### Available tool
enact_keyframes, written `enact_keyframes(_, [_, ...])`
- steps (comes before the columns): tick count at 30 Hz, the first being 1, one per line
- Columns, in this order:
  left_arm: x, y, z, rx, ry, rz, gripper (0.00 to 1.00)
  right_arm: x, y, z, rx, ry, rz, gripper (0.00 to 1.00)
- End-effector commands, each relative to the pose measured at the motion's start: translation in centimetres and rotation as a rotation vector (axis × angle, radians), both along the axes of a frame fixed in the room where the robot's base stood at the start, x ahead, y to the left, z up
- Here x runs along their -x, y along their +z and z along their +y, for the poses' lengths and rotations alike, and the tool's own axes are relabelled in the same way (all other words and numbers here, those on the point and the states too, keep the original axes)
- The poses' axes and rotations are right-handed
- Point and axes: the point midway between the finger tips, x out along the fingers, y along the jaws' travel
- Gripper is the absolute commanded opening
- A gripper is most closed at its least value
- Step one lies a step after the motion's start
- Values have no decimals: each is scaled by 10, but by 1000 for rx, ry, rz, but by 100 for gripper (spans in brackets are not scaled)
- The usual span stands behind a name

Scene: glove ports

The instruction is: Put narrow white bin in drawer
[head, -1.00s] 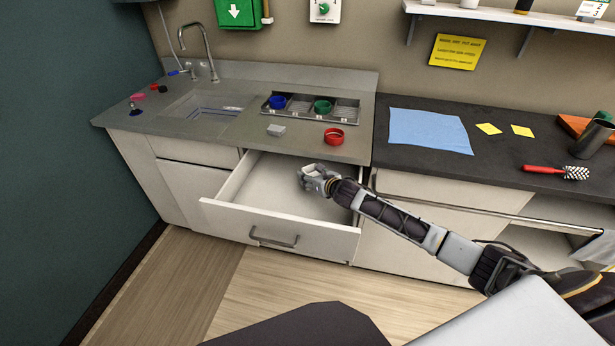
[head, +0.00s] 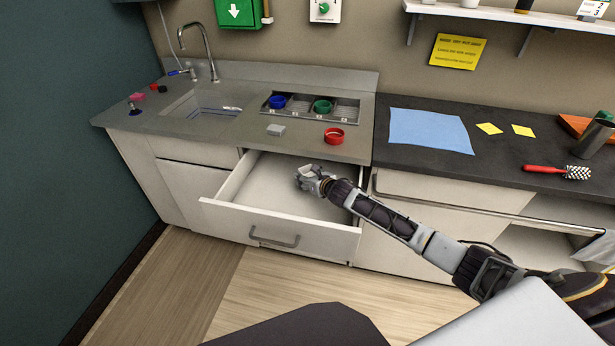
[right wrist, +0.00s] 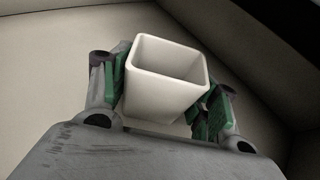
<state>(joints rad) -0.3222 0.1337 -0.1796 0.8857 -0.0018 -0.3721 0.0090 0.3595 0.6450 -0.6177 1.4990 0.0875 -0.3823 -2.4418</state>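The narrow white bin (right wrist: 165,85) sits between the green-padded fingers of my right gripper (right wrist: 165,100) in the right wrist view. The pads press against both of its sides, and its open top faces the camera. In the head view my right gripper (head: 312,178) is inside the pulled-out drawer (head: 280,222), above its pale floor. The bin is hard to make out there, mostly hidden by the gripper. I cannot tell whether it touches the drawer floor. My left gripper is not in view.
The grey counter (head: 240,135) overhangs the drawer's back. A red ring (head: 334,136) and a grey block (head: 276,130) lie near its front edge. A metal tray (head: 345,110) holds a blue cup (head: 277,102) and a green cup (head: 322,107). The drawer's left side is clear.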

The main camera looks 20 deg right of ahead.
Motion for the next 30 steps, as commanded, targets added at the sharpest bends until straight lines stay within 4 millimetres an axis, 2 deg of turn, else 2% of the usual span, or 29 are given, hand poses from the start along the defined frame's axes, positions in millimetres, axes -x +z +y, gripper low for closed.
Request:
enact_keyframes(1, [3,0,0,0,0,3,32,0,0,0,0,0,0,70])
enact_keyframes(3, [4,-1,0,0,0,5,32,0,0,0,0,0,0,76])
enact_keyframes(17, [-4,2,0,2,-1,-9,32,0,3,0,0,0,-1,76])
enact_keyframes(30, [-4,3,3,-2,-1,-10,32,27,14,-6,1,-1,1,76])
